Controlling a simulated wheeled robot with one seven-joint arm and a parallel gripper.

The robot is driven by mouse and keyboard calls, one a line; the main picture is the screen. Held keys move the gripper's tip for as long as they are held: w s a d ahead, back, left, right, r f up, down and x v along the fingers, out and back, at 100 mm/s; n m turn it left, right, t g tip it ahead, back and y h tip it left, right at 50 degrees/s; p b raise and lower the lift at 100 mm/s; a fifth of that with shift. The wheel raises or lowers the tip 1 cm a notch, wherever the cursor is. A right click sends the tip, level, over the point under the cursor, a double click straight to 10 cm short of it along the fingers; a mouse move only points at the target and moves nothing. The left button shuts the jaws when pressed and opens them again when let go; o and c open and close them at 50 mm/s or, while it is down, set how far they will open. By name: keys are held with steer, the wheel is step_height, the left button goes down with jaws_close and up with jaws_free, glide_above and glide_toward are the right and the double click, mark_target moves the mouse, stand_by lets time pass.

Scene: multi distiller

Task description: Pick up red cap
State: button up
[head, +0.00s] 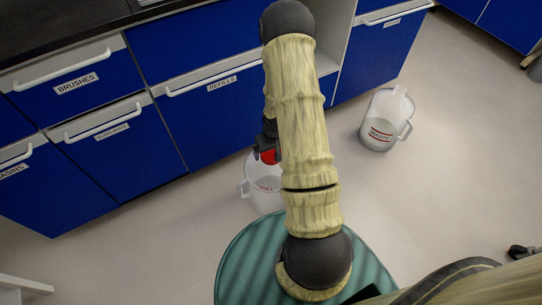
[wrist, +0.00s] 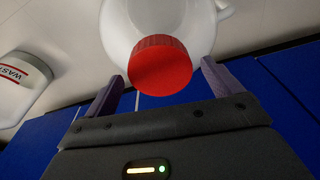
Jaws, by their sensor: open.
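The red cap (wrist: 160,66) sits on top of a white jug (wrist: 195,22) in the wrist view. In the head view the red cap (head: 266,156) shows just beside my gripper, and the white jug (head: 262,188) stands on the floor, partly hidden by my arm. My gripper (wrist: 160,85) is open, with one purple finger on each side of the cap in the picture. I cannot tell whether the fingers touch the cap. In the head view my gripper (head: 267,146) is small and dark, partly behind my arm.
A second jug (head: 384,120) labelled waste stands on the floor at right; it also shows in the wrist view (wrist: 22,85). Blue drawers (head: 215,100) with white handles line the back under a dark counter (head: 60,25). The floor at right is mostly clear.

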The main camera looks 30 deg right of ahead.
steer(key=shift+f, duration=0.55)
steer(key=shift+w, duration=0.1)
steer(key=shift+r, duration=0.1)
steer(key=c, duration=0.9)
